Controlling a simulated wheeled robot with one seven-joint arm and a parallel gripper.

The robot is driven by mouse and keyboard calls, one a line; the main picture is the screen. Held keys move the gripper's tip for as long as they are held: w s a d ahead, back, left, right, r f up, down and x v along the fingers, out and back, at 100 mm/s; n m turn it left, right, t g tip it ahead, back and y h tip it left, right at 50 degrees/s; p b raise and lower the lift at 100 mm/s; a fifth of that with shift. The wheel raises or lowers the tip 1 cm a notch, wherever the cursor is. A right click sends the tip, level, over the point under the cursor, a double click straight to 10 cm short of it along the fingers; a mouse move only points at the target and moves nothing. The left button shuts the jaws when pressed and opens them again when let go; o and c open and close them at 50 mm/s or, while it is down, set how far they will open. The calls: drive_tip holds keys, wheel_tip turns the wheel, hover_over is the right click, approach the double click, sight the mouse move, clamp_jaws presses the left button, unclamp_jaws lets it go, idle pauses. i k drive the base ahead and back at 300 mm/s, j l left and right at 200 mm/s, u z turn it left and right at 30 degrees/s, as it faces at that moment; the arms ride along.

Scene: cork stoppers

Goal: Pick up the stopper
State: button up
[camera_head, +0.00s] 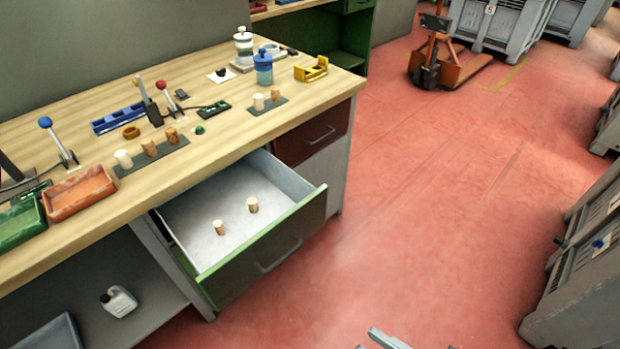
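Two small tan cork stoppers stand upright inside the open drawer (190,222): a nearer stopper (219,228) and a farther stopper (252,205), set apart on its pale floor. On the bench, a pale stopper (123,159), a cork stopper (149,148) and another cork stopper (171,136) stand on a dark strip.
The wooden bench (215,140) stands above the drawer. An orange tray (78,191) and a green tray (20,224) sit at its left. The green drawer front (268,248) juts over the red floor (420,200), which is clear to the right. Grey crates (580,290) stand far right.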

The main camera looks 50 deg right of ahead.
sight(252, 203)
drive_tip(key=z, duration=0.3)
drive_tip(key=i+j, duration=0.3)
drive_tip(key=i, duration=0.15)
drive_tip(key=i+j+z, duration=0.2)
drive_tip(key=i+j, duration=0.2)
drive_tip(key=i+j+z, duration=0.15)
drive_tip(key=i+j, duration=0.2)
drive_tip(key=j, duration=0.3)
drive_tip(key=j+z, duration=0.25)
drive_tip(key=j, duration=1.4)
drive_tip(key=k, duration=0.05)
